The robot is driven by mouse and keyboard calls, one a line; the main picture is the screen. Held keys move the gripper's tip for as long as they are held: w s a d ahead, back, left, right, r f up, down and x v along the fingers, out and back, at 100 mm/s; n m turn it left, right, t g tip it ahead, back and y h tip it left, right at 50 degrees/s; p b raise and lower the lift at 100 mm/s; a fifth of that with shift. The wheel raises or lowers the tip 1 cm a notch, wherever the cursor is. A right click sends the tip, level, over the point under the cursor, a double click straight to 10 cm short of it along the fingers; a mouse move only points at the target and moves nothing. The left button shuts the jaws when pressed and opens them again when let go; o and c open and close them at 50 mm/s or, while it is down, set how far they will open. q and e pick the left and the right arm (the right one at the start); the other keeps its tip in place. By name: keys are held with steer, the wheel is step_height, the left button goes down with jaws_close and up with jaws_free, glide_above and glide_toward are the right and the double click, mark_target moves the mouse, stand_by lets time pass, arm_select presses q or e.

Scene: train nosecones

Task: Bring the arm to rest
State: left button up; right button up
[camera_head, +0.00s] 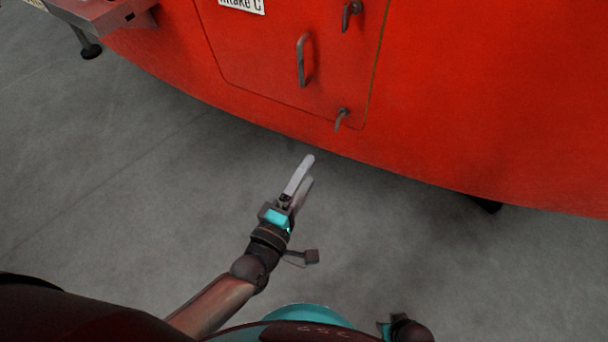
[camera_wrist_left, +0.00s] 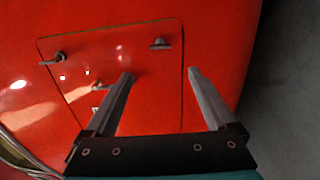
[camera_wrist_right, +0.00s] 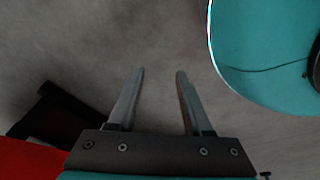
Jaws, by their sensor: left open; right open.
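My left gripper (camera_head: 308,170) is open and empty. In the head view it points up toward the red nosecone (camera_head: 470,90), over the grey floor and below the hatch (camera_head: 260,50). In the left wrist view the open fingers (camera_wrist_left: 160,73) are in front of the hatch (camera_wrist_left: 85,55), and nothing is between them. My right gripper is open and empty in the right wrist view (camera_wrist_right: 160,72), with grey floor beyond its fingers. In the head view only a small part of my right arm shows at the bottom edge, and its fingers cannot be made out.
The closed hatch carries a handle (camera_head: 302,60), an upper latch (camera_head: 350,14) and a lower latch (camera_head: 341,118). A label (camera_head: 242,4) sits at its top. A metal ledge (camera_head: 105,14) juts out at the upper left. The grey floor (camera_head: 110,190) is clear at left.

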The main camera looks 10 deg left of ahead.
arm_select(q)
steer(key=shift+s, duration=0.2)
stand_by(0.4)
steer(key=s+a+f+m+g+y+p, duration=0.1)
steer(key=s+a+f+m+g, duration=0.15)
steer(key=f, duration=0.45)
steer(key=s+a+f+m+g+y, duration=0.1)
steer(key=s+a+f+m+g, duration=0.1)
steer(key=a+f+m, duration=0.3)
steer(key=s+a+f+m+g+y+p, duration=0.1)
steer(key=s+f+m+g, duration=0.15)
steer(key=f, duration=0.55)
steer(key=s+a+f+m+g+y, duration=0.1)
steer(key=s+a+f+m+g, duration=0.1)
steer(key=s, duration=0.4)
steer(key=s+a+f+m+g+y, duration=0.1)
steer(key=s+a+f+m+g, duration=0.1)
steer(key=s, duration=0.5)
steer(key=s+a+f+m+g+y+p, duration=0.1)
steer(key=s+a+f+m+g, duration=0.2)
steer(key=s+a+f, duration=0.3)
steer(key=shift+s+f+g, duration=0.4)
steer(key=shift+f+g, duration=0.1)
steer(key=shift+f, duration=0.25)
arm_select(e)
steer(key=s+d, duration=0.3)
steer(key=s, duration=0.2)
steer(key=shift+f, duration=0.3)
steer(key=shift+s, duration=0.1)
